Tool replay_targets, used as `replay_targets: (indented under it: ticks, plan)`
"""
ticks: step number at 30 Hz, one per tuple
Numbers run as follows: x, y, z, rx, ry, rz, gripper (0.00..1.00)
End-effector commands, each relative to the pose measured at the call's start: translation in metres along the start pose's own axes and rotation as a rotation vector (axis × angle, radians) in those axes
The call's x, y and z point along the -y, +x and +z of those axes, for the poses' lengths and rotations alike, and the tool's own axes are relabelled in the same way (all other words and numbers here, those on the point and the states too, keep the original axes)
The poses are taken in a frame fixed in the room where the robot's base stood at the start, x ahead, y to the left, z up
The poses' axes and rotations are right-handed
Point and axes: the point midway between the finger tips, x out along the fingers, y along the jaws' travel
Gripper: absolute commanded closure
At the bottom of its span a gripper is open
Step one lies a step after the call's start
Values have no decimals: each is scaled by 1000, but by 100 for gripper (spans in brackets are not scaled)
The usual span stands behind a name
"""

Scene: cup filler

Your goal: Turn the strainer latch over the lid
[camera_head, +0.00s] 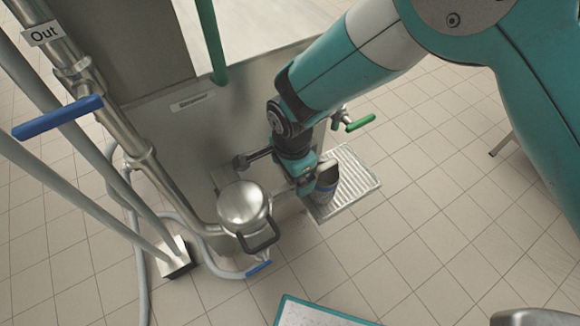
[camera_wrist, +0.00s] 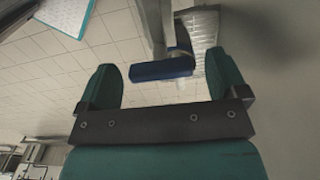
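The strainer (camera_head: 232,222) is a round metal pot with a shiny domed lid (camera_head: 243,203) and a dark loop handle (camera_head: 262,240) at its front. My gripper (camera_head: 314,184) is just right of the lid, above the drip tray's near end. In the wrist view my gripper (camera_wrist: 163,63) is open. A blue grip (camera_wrist: 165,69) on a grey metal bar (camera_wrist: 153,25) shows between its fingers, with gaps on both sides. This looks like the strainer latch, swung away from the lid; my gripper largely hides it in the head view. The lid is outside the wrist view.
A ribbed drip tray (camera_head: 357,180) lies behind and right of my gripper, with a green-handled tap (camera_head: 358,122) above it. A blue-handled pipe (camera_head: 58,117) marked Out stands left. A white board (camera_head: 310,315) lies in front.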

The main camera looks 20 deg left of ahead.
Motion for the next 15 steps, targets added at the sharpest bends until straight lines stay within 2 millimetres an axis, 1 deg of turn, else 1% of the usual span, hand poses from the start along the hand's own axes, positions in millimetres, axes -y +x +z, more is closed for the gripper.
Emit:
replay_targets:
  ticks: [5,8,11,14,15]
  plan:
    - [0,0,-2,-2,3,0,8]
    - [0,-4,-2,-2,3,-1,8]
    - [1,-15,-2,-2,3,-3,8]
    - [1,-35,-2,-2,3,-4,8]
    - [2,-45,-2,-2,3,-6,8]
